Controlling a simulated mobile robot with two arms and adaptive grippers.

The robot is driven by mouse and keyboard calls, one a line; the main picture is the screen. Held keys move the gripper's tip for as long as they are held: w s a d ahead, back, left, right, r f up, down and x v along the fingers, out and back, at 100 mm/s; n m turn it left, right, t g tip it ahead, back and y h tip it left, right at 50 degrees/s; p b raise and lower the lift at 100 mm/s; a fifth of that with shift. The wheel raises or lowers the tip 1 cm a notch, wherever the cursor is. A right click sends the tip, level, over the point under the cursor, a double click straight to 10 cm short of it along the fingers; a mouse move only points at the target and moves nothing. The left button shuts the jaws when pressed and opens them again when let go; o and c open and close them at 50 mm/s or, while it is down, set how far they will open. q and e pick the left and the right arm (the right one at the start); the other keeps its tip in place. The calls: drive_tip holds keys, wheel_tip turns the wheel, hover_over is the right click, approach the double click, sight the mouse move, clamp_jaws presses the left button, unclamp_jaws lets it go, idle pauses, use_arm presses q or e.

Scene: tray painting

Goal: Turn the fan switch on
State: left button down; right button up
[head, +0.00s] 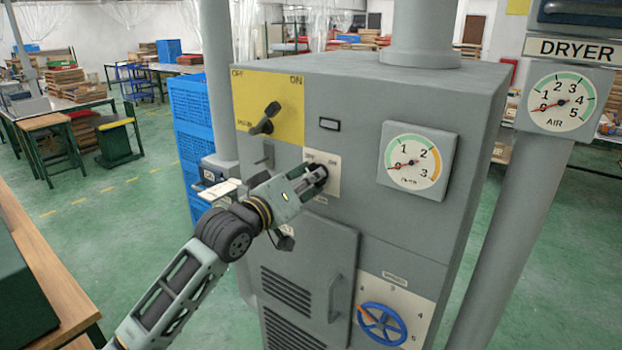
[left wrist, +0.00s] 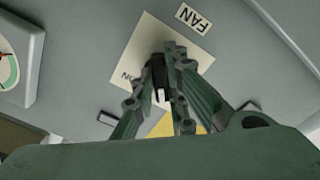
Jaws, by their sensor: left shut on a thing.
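The fan switch is a dark knob (left wrist: 158,72) on a cream plate (left wrist: 140,45) with a FAN label (left wrist: 194,17) beside it in the left wrist view. In the head view the cream plate (head: 332,184) sits on the front of the grey cabinet, with its markings partly hidden. My left gripper (head: 316,178) is at this plate, its fingers closed around the knob; in the left wrist view the fingers (left wrist: 164,75) sit on both sides of it. A pale mark shows on the knob. Its exact turn is hard to tell. My right gripper is not in view.
On the grey cabinet (head: 455,100) are a yellow plate (head: 285,90) with a black lever (head: 266,120), a round gauge (head: 413,167) right of the fan plate, a vented door (head: 325,255) below, and a blue handwheel (head: 382,324). Blue crates (head: 195,105) stand behind left.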

use_arm(q)
drive_tip(key=shift+m+p, duration=1.25)
drive_tip(key=shift+m, duration=6.95)
drive_tip(key=c, duration=1.8)
unclamp_jaws()
drive_tip(key=shift+w, duration=0.1)
drive_tip(key=shift+o, duration=0.2)
drive_tip(key=v, duration=1.2)
